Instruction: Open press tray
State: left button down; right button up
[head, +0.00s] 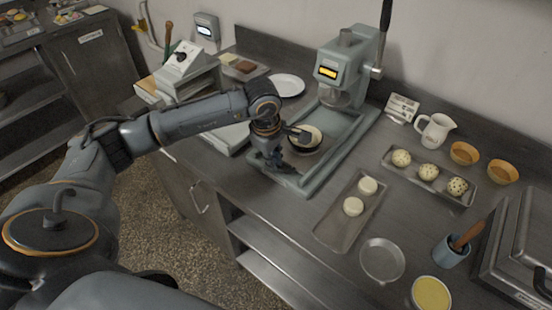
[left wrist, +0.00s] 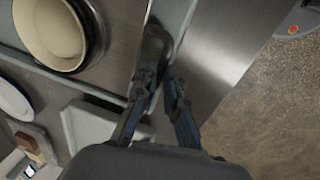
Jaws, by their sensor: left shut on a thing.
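The press (head: 345,65) is a grey-green machine with a lit yellow display, standing on a long base at the back of the steel counter. Its press tray (head: 312,177) carries a round dark-rimmed mould with a cream inside (head: 303,138). The mould sits in front of the press head, not under it. My left gripper (head: 280,165) is at the tray's front end, shut on what looks like its handle; the grip is partly hidden. In the left wrist view, the fingers (left wrist: 162,85) close on a dark bar beside the mould (left wrist: 52,32).
A tray with two white dough rounds (head: 330,228) lies right of the press. A white plate (head: 287,84) and a scale (head: 185,65) are to the left. A jug (head: 436,132), orange bowls and a bun tray stand at right. The counter's front edge is close to my gripper.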

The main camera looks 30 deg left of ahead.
pick_arm(q)
jog(key=shift+w, duration=0.1)
jog(key=c, duration=1.4)
grip_release()
jog(key=shift+r, duration=0.45)
notch_tip(320, 180, up, 11)
jog(key=s, duration=0.2)
pick_arm(e)
jog(key=shift+s+d, duration=0.1)
jog(key=shift+s, duration=0.15)
pick_arm(q)
jog(key=shift+s+a+f, duration=0.1)
